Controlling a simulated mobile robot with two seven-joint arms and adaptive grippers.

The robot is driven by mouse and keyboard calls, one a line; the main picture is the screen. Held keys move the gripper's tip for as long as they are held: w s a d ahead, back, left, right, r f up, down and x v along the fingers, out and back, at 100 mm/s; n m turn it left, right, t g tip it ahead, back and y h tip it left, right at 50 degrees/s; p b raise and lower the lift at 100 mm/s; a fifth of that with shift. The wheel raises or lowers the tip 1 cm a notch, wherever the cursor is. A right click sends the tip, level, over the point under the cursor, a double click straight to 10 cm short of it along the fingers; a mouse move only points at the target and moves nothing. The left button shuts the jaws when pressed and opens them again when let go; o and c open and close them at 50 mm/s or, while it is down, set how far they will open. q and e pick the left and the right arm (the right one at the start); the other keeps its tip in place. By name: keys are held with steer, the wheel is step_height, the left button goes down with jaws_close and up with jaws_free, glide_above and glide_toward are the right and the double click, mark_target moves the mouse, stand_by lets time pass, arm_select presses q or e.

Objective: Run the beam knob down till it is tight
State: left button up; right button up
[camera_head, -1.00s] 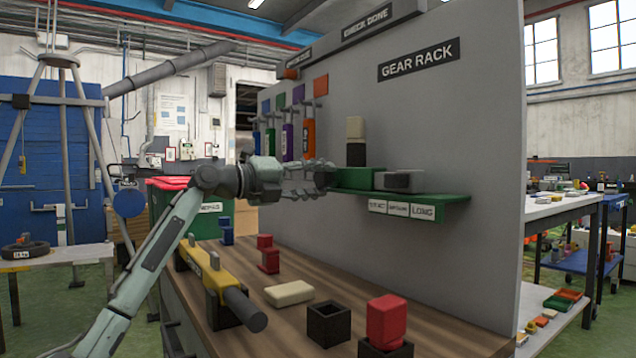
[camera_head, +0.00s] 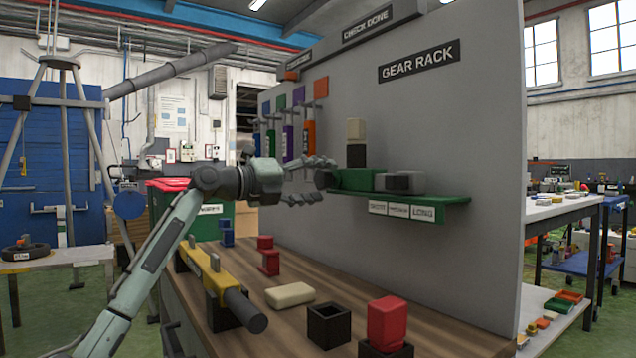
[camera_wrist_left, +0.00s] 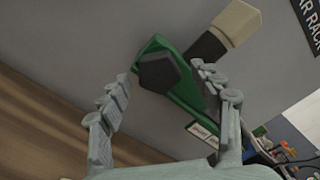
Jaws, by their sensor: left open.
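My left gripper (camera_head: 322,180) is open and empty in front of the left end of the green rack shelf. In the left wrist view its spread fingers (camera_wrist_left: 163,82) have a dark faceted piece (camera_wrist_left: 160,73) on the green shelf between and beyond them, apart from both. A yellow beam-like fixture (camera_head: 215,280) lies on the bench, below the gripper, with small upright grey pieces on top and a dark round bar (camera_head: 245,308) at its near end. No part is marked as the beam knob, so I cannot tell which it is. My right gripper is not in view.
The green shelf (camera_head: 440,202) carries a grey block (camera_head: 400,182) and a black-and-cream stack (camera_head: 356,142). The bench (camera_head: 280,325) holds red pieces, a cream block (camera_head: 290,295) and a black open box (camera_head: 328,325). The grey panel (camera_head: 480,120) stands close behind the gripper.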

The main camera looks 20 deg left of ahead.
arm_select(q)
steer(key=v, duration=1.2)
stand_by(0.3)
